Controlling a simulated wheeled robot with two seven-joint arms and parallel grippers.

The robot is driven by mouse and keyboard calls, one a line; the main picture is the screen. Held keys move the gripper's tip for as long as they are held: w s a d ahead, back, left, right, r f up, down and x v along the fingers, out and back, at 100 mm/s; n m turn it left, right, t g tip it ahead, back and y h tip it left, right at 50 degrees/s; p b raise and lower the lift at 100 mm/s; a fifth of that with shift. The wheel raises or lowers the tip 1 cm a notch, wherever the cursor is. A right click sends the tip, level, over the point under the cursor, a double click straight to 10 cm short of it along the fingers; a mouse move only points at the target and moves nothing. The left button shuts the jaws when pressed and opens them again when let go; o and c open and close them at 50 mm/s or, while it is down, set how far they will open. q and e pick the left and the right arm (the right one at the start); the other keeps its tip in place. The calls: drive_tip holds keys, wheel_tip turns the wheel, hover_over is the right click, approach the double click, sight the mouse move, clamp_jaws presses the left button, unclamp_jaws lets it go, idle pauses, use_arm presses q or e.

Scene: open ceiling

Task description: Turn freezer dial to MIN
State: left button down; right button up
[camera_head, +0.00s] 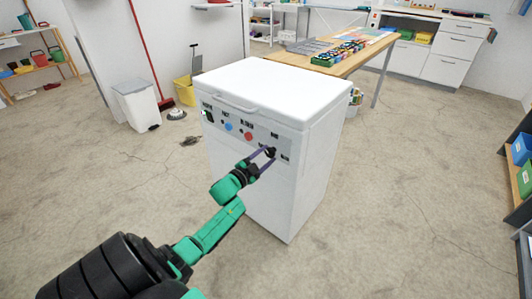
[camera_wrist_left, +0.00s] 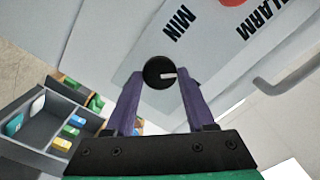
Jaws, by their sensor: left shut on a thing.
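The freezer (camera_head: 263,87) is a white chest with a lid and a control panel on its front. The black round dial (camera_head: 270,152) is at the panel's right end. In the left wrist view the dial (camera_wrist_left: 153,73) bears a white mark pointing right in the picture. The printed MIN label (camera_wrist_left: 175,25) lies above and slightly right of the dial there. My left gripper (camera_head: 264,153) has its purple fingers on both sides of the dial, shut on it. The fingers also show in the left wrist view (camera_wrist_left: 160,80). My right gripper is not in view.
The panel also has a blue button (camera_head: 228,126), a red light (camera_head: 248,135) and a black switch (camera_head: 208,115). A lid handle (camera_head: 236,104) juts out above. A white bin (camera_head: 137,106) stands left, a wooden table (camera_head: 352,66) behind. The floor right of the freezer is clear.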

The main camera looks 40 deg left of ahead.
use_arm(q)
drive_tip(key=n+p, duration=0.1)
drive_tip(key=n, duration=0.1)
drive_tip(key=shift+n, duration=0.4)
drive_tip(key=n+p, duration=0.1)
drive_tip(key=n, duration=0.1)
drive_tip(key=shift+n, duration=0.4)
drive_tip(key=n, duration=0.2)
drive_tip(key=shift+n+p, duration=0.3)
drive_tip(key=shift+p, duration=0.1)
drive_tip(key=shift+n, duration=1.5)
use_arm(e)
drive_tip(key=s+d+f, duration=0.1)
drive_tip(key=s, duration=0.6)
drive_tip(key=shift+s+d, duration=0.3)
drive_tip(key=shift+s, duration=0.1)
use_arm(q)
drive_tip(key=shift+c, duration=1.4)
unclamp_jaws()
drive_tip(key=shift+a, duration=0.1)
